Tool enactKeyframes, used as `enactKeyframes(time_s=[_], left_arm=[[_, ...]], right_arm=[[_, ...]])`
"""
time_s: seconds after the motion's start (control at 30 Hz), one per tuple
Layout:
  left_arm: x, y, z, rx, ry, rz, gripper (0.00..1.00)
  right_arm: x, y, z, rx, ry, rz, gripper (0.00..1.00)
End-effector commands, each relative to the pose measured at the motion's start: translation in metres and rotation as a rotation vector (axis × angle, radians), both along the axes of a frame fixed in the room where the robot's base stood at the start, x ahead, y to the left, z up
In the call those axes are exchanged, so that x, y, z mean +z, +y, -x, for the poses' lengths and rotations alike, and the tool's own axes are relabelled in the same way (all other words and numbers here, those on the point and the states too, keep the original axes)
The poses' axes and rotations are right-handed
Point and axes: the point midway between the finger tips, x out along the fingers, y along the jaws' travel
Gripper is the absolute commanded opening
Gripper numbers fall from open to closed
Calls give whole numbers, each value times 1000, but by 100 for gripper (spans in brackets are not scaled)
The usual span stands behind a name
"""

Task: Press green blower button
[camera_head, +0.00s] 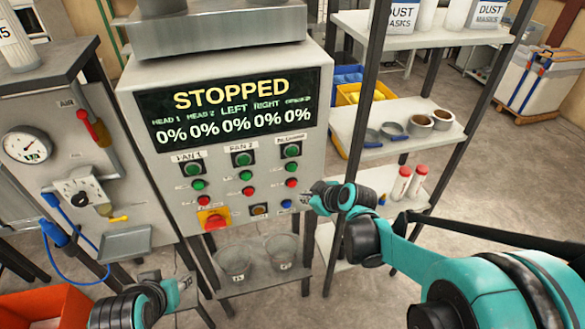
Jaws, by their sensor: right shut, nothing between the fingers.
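The grey control panel (228,75) stands ahead; its display (237,106) reads STOPPED with every value at 0%. The top row has three large green buttons: under the FAN 1 label (193,168), under FAN 2 (243,159), and a right one (291,151) whose label is too small to read surely. Smaller green and red buttons sit below them. None is clearly marked as the blower. My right gripper (308,197) is shut and empty, near the panel's lower right edge, below the right button column; contact cannot be told. My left gripper (183,286) is low, below the panel; its fingers are unclear.
A red knob on a yellow plate (214,218) and a blue button (286,204) sit low on the panel. A gauge cabinet (67,135) stands left. A shelf rack (400,104) with tape rolls stands right. Clear buckets (283,252) sit underneath. An orange bin (45,308) is lower left.

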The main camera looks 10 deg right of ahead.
Motion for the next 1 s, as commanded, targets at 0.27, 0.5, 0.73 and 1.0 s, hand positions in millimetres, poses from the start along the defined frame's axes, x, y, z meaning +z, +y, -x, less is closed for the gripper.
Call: enactKeyframes(time_s=[0.27, 0.5, 0.73, 1.0], left_arm=[[-2, 0, 0, 0, 0, 0, 40], [-5, 0, 0, 0, 0, 0, 40], [-9, 0, 0, 0, 0, 0, 40], [-10, 0, 0, 0, 0, 0, 40]], right_arm=[[0, 1, -21, -1, 0, -1, 0], [0, 2, -56, 0, 0, 0, 0], [0, 3, -80, -1, 0, -1, 0], [1, 3, -88, -1, 0, -1, 0]])
